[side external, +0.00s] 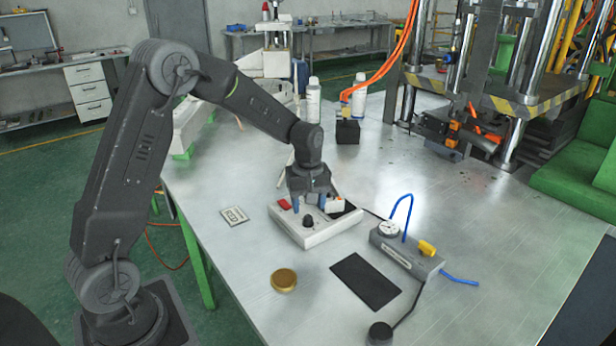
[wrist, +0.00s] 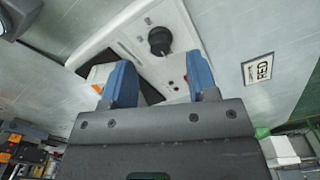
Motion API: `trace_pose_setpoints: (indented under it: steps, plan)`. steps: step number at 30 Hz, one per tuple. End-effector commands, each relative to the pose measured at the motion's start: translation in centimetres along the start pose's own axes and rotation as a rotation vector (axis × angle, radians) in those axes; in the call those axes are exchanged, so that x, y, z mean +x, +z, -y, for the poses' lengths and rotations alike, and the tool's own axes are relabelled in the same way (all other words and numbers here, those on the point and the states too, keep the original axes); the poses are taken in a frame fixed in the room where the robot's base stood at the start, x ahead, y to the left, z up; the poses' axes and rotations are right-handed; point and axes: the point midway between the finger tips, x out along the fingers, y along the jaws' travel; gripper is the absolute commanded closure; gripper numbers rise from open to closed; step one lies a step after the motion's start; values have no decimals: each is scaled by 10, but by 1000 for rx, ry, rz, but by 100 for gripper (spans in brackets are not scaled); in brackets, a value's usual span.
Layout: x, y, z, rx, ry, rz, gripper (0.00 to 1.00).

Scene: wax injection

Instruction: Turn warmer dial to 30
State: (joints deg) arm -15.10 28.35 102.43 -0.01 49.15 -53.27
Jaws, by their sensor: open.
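The warmer (side external: 318,226) is a white box on the metal table, with a red switch (side external: 284,204) at its left and a dark area on its top. Its black dial (side external: 308,221) stands on the near part of the top; the dial also shows in the wrist view (wrist: 159,40). The dial's marks are too small to read. My gripper (side external: 315,208) is low over the warmer, just behind the dial. Its two blue fingers (wrist: 160,82) are apart with nothing between them, and the dial is beyond their tips, not touched.
A grey gauge block (side external: 405,254) with a blue hose and yellow part stands right of the warmer. A black mat (side external: 365,281), a brass disc (side external: 284,280) and a label card (side external: 234,216) lie nearby. Bottles and a black block (side external: 347,131) stand behind. The table's front left is clear.

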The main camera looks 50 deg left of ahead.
Motion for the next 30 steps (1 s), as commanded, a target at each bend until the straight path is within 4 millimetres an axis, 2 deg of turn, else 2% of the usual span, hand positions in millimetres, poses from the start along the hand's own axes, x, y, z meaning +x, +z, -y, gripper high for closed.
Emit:
trace_pose_setpoints:
  steps: [1, 6, 12, 18, 30]
  plan:
    - [-13, -1, -1, 0, 6, -4, 47]
    - [-52, 0, 0, 0, 4, -3, 47]
    - [-86, 0, 0, -1, 2, -1, 47]
    - [-101, 0, 0, -1, 0, 0, 47]
    - [-106, 3, 2, 15, 7, -5, 47]
